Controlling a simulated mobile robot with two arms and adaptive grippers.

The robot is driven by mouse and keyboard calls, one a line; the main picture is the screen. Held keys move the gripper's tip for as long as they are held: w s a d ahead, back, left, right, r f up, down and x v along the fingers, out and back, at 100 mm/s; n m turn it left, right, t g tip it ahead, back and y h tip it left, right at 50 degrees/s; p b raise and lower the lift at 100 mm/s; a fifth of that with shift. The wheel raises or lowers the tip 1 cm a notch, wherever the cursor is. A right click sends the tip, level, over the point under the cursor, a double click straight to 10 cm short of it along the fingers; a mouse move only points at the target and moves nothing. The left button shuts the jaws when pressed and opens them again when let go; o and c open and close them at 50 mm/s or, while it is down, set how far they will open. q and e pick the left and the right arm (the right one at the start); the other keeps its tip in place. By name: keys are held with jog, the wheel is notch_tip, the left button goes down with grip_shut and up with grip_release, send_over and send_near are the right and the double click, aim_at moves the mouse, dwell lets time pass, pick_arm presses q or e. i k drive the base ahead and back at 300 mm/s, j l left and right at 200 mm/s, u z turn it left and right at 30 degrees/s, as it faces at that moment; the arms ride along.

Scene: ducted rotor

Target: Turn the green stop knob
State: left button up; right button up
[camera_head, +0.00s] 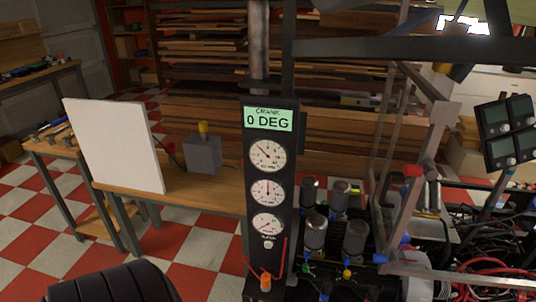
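A small green part (306,267) shows low in the head view, just right of the black gauge column (281,176), among the cylinders at its foot. It is too small to tell whether it is the stop knob or which way it is turned. Neither of my grippers can be made out in this view.
The column carries a green display (268,118) reading "CRANK 0 DEG" and three round dials. Grey cylinders (315,233), hoses and a metal frame (418,170) crowd its right. A wooden bench (205,193) with a white panel (115,145) and a grey box (203,154) stands left.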

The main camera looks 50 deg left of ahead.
aim_at(306, 266)
jog(key=u, duration=1.15)
